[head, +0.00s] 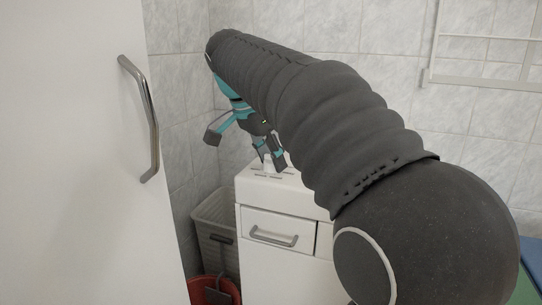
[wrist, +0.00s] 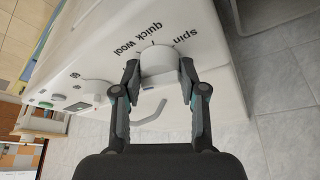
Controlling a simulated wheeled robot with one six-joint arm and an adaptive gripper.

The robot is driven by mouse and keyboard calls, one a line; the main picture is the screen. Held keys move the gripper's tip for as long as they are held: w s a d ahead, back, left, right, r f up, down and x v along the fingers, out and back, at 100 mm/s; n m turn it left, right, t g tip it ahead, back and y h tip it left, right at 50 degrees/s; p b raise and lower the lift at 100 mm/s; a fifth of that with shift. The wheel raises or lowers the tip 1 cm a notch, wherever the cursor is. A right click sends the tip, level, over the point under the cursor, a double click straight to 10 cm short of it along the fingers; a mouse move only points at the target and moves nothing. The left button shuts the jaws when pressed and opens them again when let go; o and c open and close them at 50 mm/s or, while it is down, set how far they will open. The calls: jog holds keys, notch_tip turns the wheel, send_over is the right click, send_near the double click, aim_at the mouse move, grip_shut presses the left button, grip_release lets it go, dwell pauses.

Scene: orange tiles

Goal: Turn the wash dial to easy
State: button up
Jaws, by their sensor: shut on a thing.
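The wash dial (wrist: 158,62) is a white round knob on the white washing machine's panel in the wrist view. Labels "spin", "quick" and "wool" show around its far side; I cannot read "easy". My gripper (wrist: 160,84) has one finger on each side of the dial and is shut on it. In the head view my gripper (head: 270,160) is over the top of the white machine (head: 285,185), and the dial there is mostly hidden by the fingers. The dial's pointer mark cannot be made out.
A second smaller knob (wrist: 94,90) and a green button (wrist: 58,97) sit on the panel. In the head view a white door with a metal handle (head: 146,120) stands at left. A pale basket (head: 212,235) and a red bucket (head: 205,290) stand beside the machine.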

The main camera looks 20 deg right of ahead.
jog(key=o, duration=1.1)
jog(key=shift+o, duration=0.2)
jog(key=shift+r, duration=0.1)
jog(key=v, duration=1.1)
jog(key=shift+a+r, duration=0.3)
jog(key=shift+a, duration=0.05)
jog(key=shift+s, duration=0.1)
jog(key=shift+d, duration=0.1)
